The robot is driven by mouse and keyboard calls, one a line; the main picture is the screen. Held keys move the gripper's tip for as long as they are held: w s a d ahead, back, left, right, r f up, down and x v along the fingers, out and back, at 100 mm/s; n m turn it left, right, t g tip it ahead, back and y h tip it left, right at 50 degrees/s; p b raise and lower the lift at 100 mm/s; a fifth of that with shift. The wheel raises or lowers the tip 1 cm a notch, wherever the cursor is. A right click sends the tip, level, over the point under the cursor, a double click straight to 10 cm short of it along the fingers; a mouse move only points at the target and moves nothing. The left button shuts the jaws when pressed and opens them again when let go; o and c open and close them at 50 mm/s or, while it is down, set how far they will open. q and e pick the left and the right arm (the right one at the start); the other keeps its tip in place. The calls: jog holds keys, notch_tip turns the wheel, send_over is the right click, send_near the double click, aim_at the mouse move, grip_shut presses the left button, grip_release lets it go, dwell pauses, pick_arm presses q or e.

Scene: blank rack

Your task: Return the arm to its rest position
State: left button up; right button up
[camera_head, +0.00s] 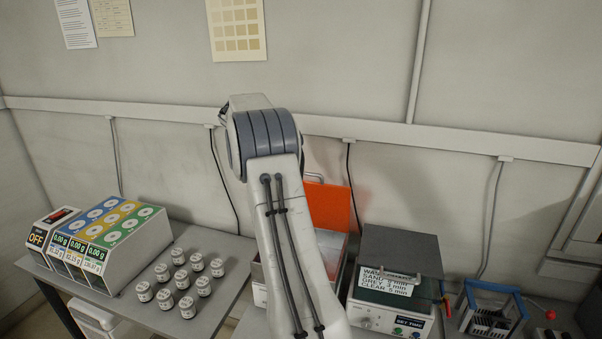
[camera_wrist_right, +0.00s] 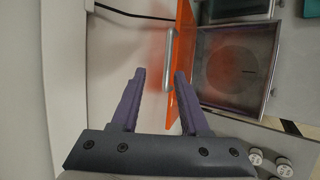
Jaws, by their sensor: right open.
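My right arm (camera_head: 285,235) rises from the bottom of the head view and bends at a grey joint in the middle. Its gripper is hidden behind the arm there. In the right wrist view my right gripper (camera_wrist_right: 159,76) has its two purple fingers apart, with nothing held. An upright orange lid (camera_wrist_right: 186,60) with a pale bar handle (camera_wrist_right: 168,60) stands just past the fingertips. The handle appears in line with the gap; I cannot tell how far ahead it is. My left gripper is in neither view.
The orange lid (camera_head: 335,203) belongs to an open box behind my arm. A grey-lidded device (camera_head: 390,310) and blue rack (camera_head: 492,305) stand right. Several white jars (camera_head: 187,307) and a colored dispenser (camera_head: 110,240) stand left. The wall is close behind.

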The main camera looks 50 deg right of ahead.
jog(key=shift+v, duration=1.15)
jog(key=shift+r, duration=0.1)
